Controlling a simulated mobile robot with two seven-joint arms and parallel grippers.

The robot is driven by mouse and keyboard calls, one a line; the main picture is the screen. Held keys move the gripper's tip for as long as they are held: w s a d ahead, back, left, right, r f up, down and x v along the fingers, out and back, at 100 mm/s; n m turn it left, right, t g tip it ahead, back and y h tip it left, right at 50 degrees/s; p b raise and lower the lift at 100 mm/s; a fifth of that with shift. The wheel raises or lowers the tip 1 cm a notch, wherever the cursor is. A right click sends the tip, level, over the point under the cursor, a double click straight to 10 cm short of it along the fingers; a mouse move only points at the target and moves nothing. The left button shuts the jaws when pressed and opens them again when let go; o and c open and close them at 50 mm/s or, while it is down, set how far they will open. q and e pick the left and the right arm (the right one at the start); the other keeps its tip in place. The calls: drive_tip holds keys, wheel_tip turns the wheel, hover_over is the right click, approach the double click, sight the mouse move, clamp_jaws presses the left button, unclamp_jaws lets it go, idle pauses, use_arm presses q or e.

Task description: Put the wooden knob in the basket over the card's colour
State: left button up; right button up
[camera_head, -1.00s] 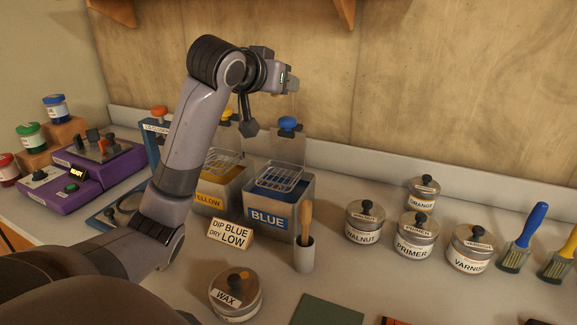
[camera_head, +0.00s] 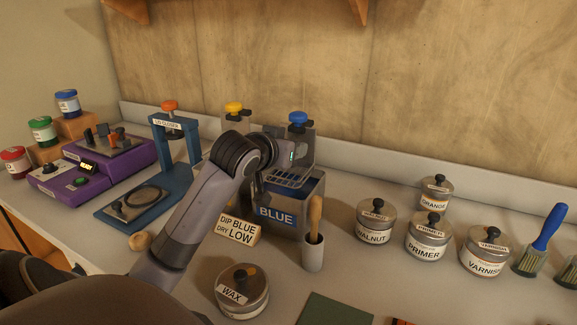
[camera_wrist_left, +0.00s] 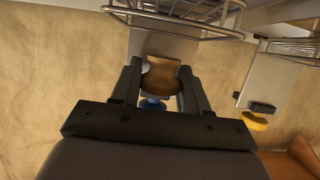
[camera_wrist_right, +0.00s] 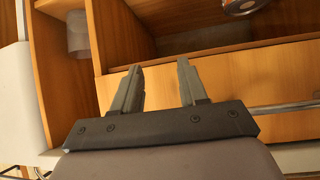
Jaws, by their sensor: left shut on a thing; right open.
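A card (camera_head: 237,230) reads "DIP BLUE DRY LOW". The blue-labelled tank (camera_head: 276,215) stands behind it, with a wire basket (camera_head: 288,180) above its opening, under a blue handle (camera_head: 298,119). My left gripper (camera_wrist_left: 160,68) is shut on a brown wooden knob (camera_wrist_left: 160,76). In the left wrist view, part of a basket (camera_wrist_left: 180,12) shows at the top beyond the knob. In the head view my left wrist is over the blue tank, and its fingers and the knob are hidden. My right gripper (camera_wrist_right: 158,66) is open and empty, facing wooden shelving.
Another round wooden piece (camera_head: 139,241) lies left on the bench, by the blue lid closer (camera_head: 178,180). My left arm hides most of the yellow tank; its yellow handle (camera_head: 234,108) shows. A brush cup (camera_head: 313,252) and wax tin (camera_head: 242,290) stand in front.

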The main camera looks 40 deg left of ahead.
sight(289, 174)
use_arm(q)
drive_tip(key=shift+f, duration=2)
drive_tip(key=o, duration=0.7)
drive_tip(key=shift+f, duration=0.1)
drive_tip(key=shift+o, duration=0.2)
drive_tip(key=v, duration=1.2)
drive_tip(key=shift+p, duration=0.3)
